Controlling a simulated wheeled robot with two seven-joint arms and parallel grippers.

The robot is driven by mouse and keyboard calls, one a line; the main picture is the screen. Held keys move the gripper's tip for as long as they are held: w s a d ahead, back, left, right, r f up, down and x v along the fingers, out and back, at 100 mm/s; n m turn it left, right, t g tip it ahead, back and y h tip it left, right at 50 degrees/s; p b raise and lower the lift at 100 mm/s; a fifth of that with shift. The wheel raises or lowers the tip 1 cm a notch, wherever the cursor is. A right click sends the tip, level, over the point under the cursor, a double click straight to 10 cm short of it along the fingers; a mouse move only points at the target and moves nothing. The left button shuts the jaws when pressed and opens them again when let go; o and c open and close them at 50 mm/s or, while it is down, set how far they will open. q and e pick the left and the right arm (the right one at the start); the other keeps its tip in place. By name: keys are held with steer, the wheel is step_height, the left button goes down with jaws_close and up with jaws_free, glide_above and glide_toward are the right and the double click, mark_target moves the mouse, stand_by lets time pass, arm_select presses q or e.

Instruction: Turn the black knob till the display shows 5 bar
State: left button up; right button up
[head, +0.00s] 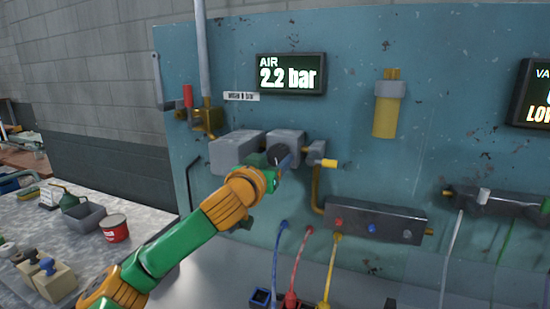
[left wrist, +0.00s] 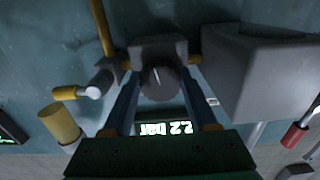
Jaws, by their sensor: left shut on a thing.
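The black knob (head: 277,154) sits on the front of a grey regulator block on the teal wall panel. In the left wrist view the round dark knob (left wrist: 158,84) has a pale mark at its upper edge. My left gripper (left wrist: 162,88) has one finger on each side of the knob and is shut on it. In the head view my left gripper (head: 284,161) partly hides the knob. The air display (head: 291,75) above reads 2.2 bar. It also shows upside down in the left wrist view (left wrist: 165,128). My right gripper is not in view.
A larger grey block (head: 237,147) adjoins on the left, with a red-handled valve (head: 188,97) beyond it. A yellow-tipped fitting (head: 329,163) is close on the right. A manifold (head: 375,224) and coloured hoses sit below. A cluttered bench (head: 150,215) stands at left.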

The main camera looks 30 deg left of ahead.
arm_select(q)
steer(key=m+p, duration=0.2)
steer(key=m, duration=0.2)
steer(key=shift+r, duration=0.15)
steer(key=m+p, duration=0.2)
steer(key=m, duration=0.2)
steer(key=shift+a+r, duration=0.1)
steer(key=m+p, duration=0.2)
steer(key=m, duration=0.2)
steer(key=shift+p, duration=0.35)
steer(key=shift+a+m+p, duration=0.1)
steer(key=shift+m+p, duration=0.7)
steer(key=shift+m, duration=0.9)
steer(key=o, duration=1.4)
